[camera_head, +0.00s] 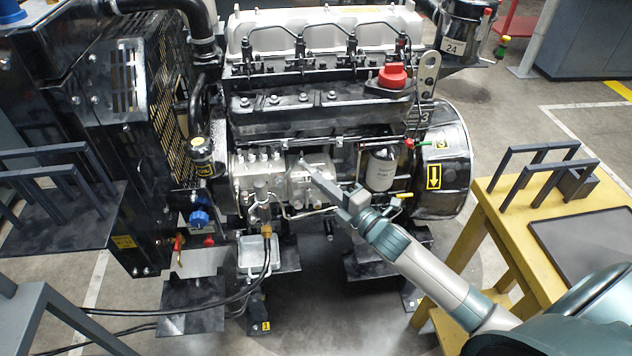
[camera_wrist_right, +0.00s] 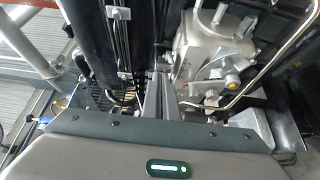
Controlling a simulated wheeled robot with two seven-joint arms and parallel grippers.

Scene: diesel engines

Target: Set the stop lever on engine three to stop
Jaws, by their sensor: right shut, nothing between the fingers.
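Engine three (camera_head: 285,105) fills the middle of the head view, with a "3" on its right end. Its silver injection pump (camera_head: 272,178) sits low on the near side and also shows in the right wrist view (camera_wrist_right: 212,50). My right gripper (camera_head: 306,166) reaches in from the lower right, its shut, empty fingertips at the right part of the pump. Its fingers (camera_wrist_right: 161,88) also show in the right wrist view, beside the pump. I cannot pick out the stop lever for certain; whether the fingers touch it is unclear. My left gripper is out of view.
A white filter (camera_head: 381,170) hangs right of the fingers. A thin metal pipe (camera_wrist_right: 270,70) curves past the pump. A yellow table (camera_head: 497,207) with dark racks stands at right. Black hoses (camera_head: 205,308) run along the floor at lower left.

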